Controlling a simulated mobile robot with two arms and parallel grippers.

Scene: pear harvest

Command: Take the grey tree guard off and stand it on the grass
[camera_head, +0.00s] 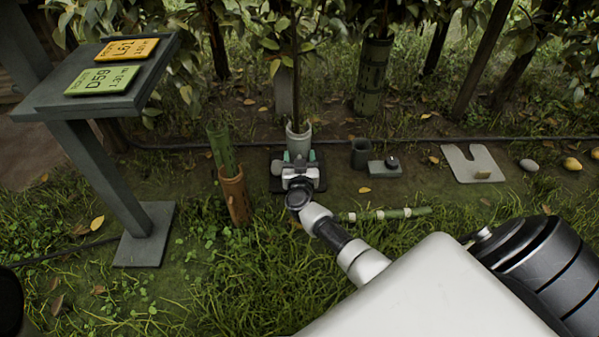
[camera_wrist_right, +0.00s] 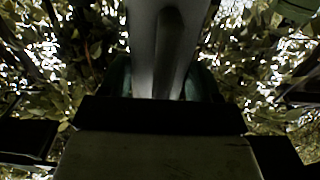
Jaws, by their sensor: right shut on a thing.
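The grey tree guard (camera_head: 298,128) is a pale upright tube around the foot of a thin trunk (camera_head: 296,60) in the head view. My right gripper (camera_head: 299,157) is shut on the guard from the near side, low down. In the right wrist view the guard (camera_wrist_right: 145,45) rises between the two greenish fingers (camera_wrist_right: 160,80), with a darker strip along its middle. The guard's lower part is hidden behind my gripper, so I cannot tell whether it touches the ground. My left gripper is not in view.
A dark flat pad (camera_head: 318,184) lies under my gripper. To the left stand a brown tube (camera_head: 235,195) and a post stand (camera_head: 95,190). To the right are a dark cup (camera_head: 359,153), a grey block (camera_head: 385,169), a notched plate (camera_head: 470,165) and a green stick (camera_head: 385,214). Grass in front-left is open.

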